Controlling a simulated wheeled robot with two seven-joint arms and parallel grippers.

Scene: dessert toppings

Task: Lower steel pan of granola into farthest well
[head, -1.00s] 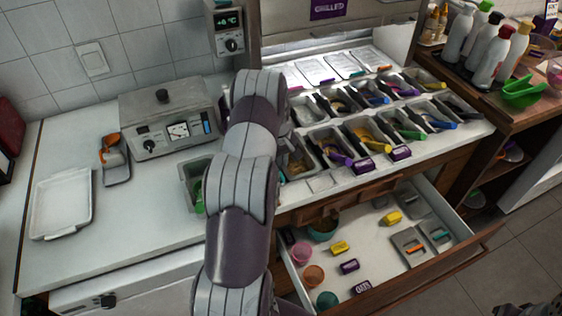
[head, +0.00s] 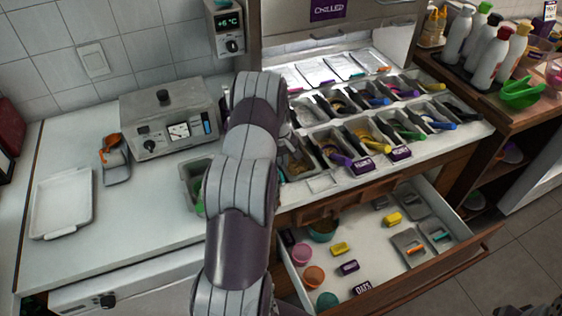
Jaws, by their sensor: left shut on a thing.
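My left arm rises through the middle of the head view and bends over at the top. My left gripper (head: 286,136) is mostly hidden behind its own forearm, at the left end of the topping rail. It is shut on a steel pan (head: 296,162) with brownish granola-like contents, partly covered by the arm. I cannot tell how deep the pan sits or whether it touches the rail. Two rows of topping wells with pans (head: 365,131) and coloured scoops run to the right. My right gripper is not in view.
An open drawer (head: 380,276) below the rail holds cups, labels and small trays. A grey appliance (head: 170,120) and white tray (head: 62,203) stand on the left counter. Bottles (head: 488,52) crowd the right shelf.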

